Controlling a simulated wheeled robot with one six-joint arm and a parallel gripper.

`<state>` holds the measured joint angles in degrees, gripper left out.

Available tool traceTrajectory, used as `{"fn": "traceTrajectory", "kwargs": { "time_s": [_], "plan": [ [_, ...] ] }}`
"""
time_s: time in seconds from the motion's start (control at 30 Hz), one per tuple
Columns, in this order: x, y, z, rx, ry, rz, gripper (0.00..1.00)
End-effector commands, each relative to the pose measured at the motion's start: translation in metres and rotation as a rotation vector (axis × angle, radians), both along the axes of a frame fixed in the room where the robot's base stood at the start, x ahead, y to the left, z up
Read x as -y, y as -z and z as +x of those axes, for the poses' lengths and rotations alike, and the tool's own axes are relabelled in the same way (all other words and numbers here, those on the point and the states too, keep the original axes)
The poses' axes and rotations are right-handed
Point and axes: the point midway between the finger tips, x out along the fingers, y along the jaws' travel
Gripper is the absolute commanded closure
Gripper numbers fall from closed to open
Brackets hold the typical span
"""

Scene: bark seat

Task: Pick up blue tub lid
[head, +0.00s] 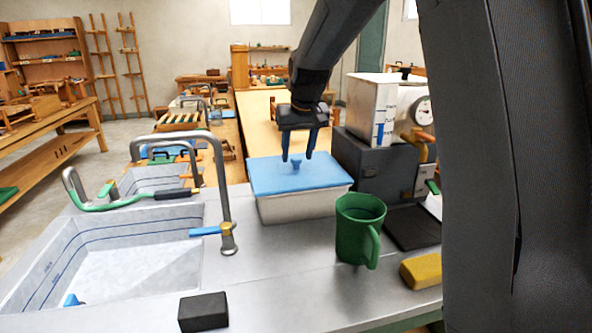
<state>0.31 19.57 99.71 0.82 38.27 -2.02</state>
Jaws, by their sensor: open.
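The blue tub lid (320,179) lies flat on a pale tub (307,207) on the grey counter, with a small blue knob (296,162) on its top. My gripper (297,158) points down over the lid, with its two dark blue fingers apart and on either side of the knob in the picture. The fingertips look close to the knob; I cannot tell whether they touch it or how far down they reach. No part of the lid is held.
A green mug (359,229) stands just in front of the tub's right side. A yellow sponge (422,270) and a black block (203,311) lie near the front edge. A tall tap (222,185) and sink (130,262) are left; a dark grey machine (377,166) stands right.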

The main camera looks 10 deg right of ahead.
Motion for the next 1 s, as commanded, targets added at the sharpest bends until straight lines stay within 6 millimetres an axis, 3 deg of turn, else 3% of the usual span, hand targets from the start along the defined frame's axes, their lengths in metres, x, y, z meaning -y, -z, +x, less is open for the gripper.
{"fn": "traceTrajectory", "kwargs": {
  "time_s": [0.33,0.6,1.0],
  "plan": [
    [-0.0025,0.0075,0.0030,0.001,-0.003,0.000,0.56],
    [-0.0024,0.0073,0.0030,0.001,-0.002,0.000,1.00],
    [-0.0023,0.0035,0.0035,0.002,-0.002,0.000,1.00]
  ]
}}
